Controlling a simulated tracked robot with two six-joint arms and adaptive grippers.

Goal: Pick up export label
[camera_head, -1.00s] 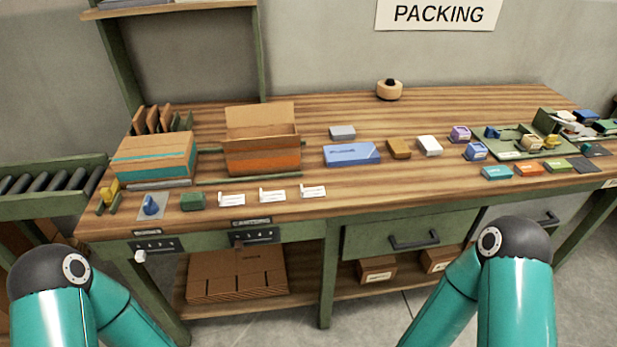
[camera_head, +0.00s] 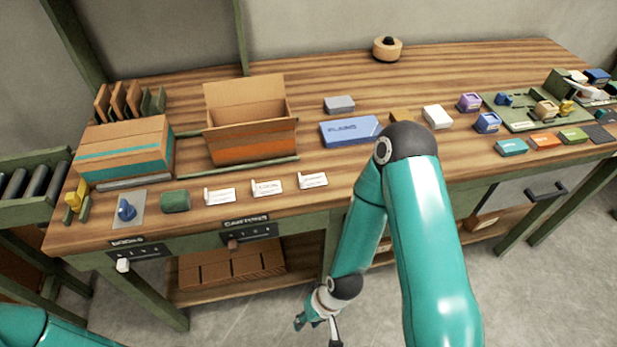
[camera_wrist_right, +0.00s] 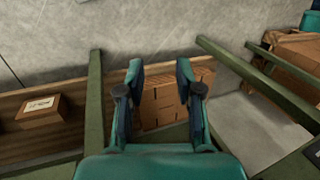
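Three white label cards lie in a row near the front edge of the workbench: a left card (camera_head: 220,196), a middle card (camera_head: 267,188) and a right card (camera_head: 312,181). Their print is too small to tell which is the export label. My right gripper (camera_head: 319,323) hangs in front of the bench, below the tabletop and apart from the cards. In the right wrist view my right gripper (camera_wrist_right: 160,70) is open with nothing between its fingers, facing the lower shelf. My left gripper is out of view.
Behind the cards stand an open carton (camera_head: 252,150) and a teal-striped box (camera_head: 125,150). A green block (camera_head: 175,201) and a blue-handled stamp (camera_head: 127,209) lie left of the cards. The bench front has a control strip (camera_head: 250,233).

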